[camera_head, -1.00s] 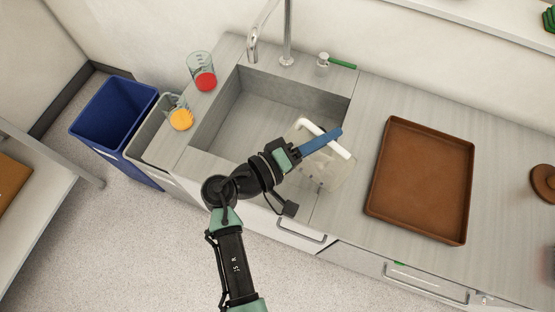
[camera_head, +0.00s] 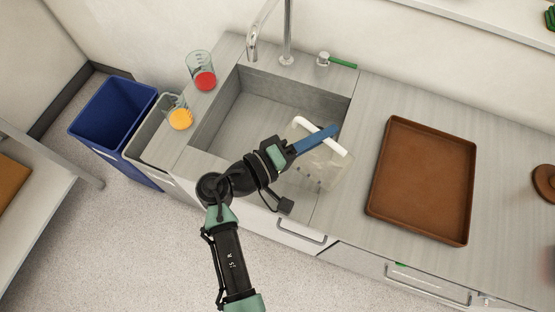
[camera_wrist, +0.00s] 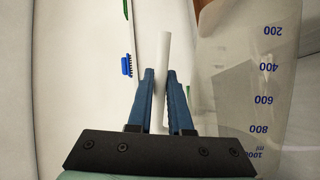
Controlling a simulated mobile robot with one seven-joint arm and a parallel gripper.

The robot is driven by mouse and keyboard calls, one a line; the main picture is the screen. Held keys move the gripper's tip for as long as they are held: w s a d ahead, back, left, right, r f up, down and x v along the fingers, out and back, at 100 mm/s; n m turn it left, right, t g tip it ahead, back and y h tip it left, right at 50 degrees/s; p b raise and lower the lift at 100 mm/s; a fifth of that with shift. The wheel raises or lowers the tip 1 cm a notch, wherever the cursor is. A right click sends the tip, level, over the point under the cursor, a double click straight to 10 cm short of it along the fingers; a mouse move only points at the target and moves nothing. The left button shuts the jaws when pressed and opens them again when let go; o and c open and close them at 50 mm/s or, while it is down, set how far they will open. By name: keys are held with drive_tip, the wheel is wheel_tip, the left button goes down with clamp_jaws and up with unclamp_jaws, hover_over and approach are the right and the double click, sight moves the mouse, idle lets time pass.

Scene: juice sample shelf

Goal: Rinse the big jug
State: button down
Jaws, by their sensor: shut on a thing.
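The big jug (camera_head: 328,172) is a clear, pale container with a white handle (camera_head: 312,131). My gripper (camera_head: 325,138) has blue fingers and is shut on the white handle, which shows between the fingers in the wrist view (camera_wrist: 164,82). The jug hangs over the front right corner of the sink (camera_head: 232,125). Whether the jug holds liquid, I cannot tell.
A beaker with red liquid (camera_head: 204,79) and a jug with orange liquid (camera_head: 180,118) stand on the ledge left of the sink. A brown tray (camera_head: 421,184) lies on the counter to the right. Blue and grey bins (camera_head: 115,115) stand at the left.

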sight(347, 153)
drive_tip(key=shift+w+a+n+b, duration=0.3)
drive_tip(key=shift+a, duration=0.1)
idle(0.8)
drive_tip(key=shift+m, duration=0.9)
drive_tip(key=s+d+r+p, duration=0.1)
drive_tip(key=p, duration=0.1)
drive_tip(key=s+d+r+p, duration=0.1)
drive_tip(key=d+p, duration=0.1)
drive_tip(key=shift+s+d+r, duration=0.15)
drive_tip(key=shift+d, duration=0.05)
drive_tip(key=shift+s+d+f+m+y, duration=0.4)
drive_tip(key=shift+s+d+f+m, duration=0.1)
drive_tip(key=shift+d, duration=0.15)
drive_tip(key=shift+s+d+m+y+b, duration=0.15)
drive_tip(key=shift+d+m+y+b, duration=0.15)
drive_tip(key=shift+d+m, duration=0.2)
drive_tip(key=shift+s+d+r+m+y, duration=0.25)
drive_tip(key=shift+s+d+m+y, duration=0.2)
drive_tip(key=shift+d+m, duration=0.25)
drive_tip(key=s+d+f+m+t+y+b, duration=0.1)
drive_tip(key=s+d+f+m+y+b, duration=0.2)
drive_tip(key=d+f+m, duration=0.3)
drive_tip(key=shift+s+m+t+y, duration=0.4)
drive_tip(key=shift+s+m+y, duration=0.1)
drive_tip(key=shift+m+y, duration=0.25)
drive_tip(key=shift+f, duration=0.1)
